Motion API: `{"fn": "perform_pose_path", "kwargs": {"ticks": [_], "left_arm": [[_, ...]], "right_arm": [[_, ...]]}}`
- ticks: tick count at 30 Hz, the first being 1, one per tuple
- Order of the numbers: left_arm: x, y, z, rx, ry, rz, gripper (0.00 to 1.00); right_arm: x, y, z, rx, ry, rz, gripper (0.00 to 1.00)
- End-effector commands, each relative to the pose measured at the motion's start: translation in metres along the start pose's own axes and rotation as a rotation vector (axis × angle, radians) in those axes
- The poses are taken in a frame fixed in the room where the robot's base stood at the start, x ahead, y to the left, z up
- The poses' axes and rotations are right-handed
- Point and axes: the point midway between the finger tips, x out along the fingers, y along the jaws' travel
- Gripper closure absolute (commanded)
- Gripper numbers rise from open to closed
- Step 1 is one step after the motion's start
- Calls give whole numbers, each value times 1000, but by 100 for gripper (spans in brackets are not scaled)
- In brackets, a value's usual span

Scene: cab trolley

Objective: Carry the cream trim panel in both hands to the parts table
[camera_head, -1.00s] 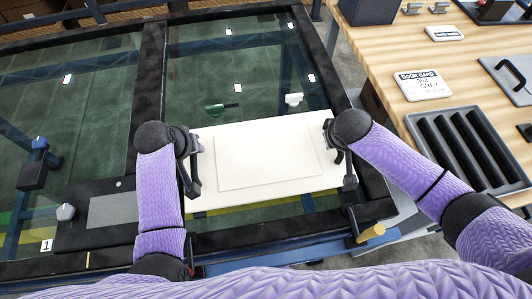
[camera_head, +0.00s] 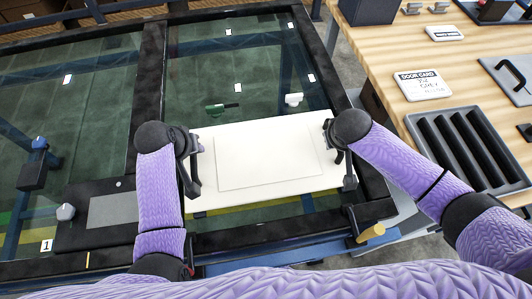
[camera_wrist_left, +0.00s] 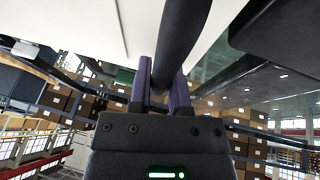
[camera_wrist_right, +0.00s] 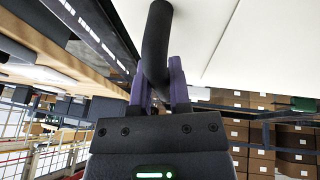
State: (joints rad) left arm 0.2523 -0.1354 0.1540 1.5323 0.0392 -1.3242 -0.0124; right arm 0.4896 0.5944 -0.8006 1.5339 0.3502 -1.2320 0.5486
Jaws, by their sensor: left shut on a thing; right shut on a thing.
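The cream trim panel (camera_head: 268,160) is held out flat in front of me in the head view, over a dark framed glass surface. My left gripper (camera_head: 192,172) is at its left edge and my right gripper (camera_head: 338,148) is at its right edge. In the left wrist view the left gripper (camera_wrist_left: 162,92) is shut on a dark handle (camera_wrist_left: 180,40) beside the panel. In the right wrist view the right gripper (camera_wrist_right: 162,88) is shut on a similar dark handle (camera_wrist_right: 156,45). A wooden-topped table (camera_head: 385,50), which may be the parts table, stands at the right.
On the table lie a ribbed dark tray (camera_head: 467,150), a door card sign (camera_head: 422,86) and a grey handled item (camera_head: 508,78). The black frame (camera_head: 150,70) surrounds the glass. A yellow-knobbed lever (camera_head: 372,232) sits near its front right corner. A control panel (camera_head: 112,209) is at the left.

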Motion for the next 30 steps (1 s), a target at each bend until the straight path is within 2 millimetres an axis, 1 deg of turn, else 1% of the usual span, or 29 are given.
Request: {"fn": "perform_pose_path", "kwargs": {"ticks": [14, 17, 25, 27, 30], "left_arm": [[-1, 1, -1, 0, 2, 1, 100], [-8, 2, -4, 1, 4, 2, 100], [-48, 11, -22, 3, 16, 4, 100], [-53, 12, -25, 3, 18, 5, 100], [-52, 12, -24, 3, 18, 5, 100]], "right_arm": [[-1, 0, -1, 0, 2, -1, 100], [-8, 1, -4, 0, 5, -1, 100], [-48, 10, -22, 2, 17, 1, 100], [-53, 11, -25, 2, 18, 1, 100], [-53, 11, -24, 2, 18, 1, 100]]}}
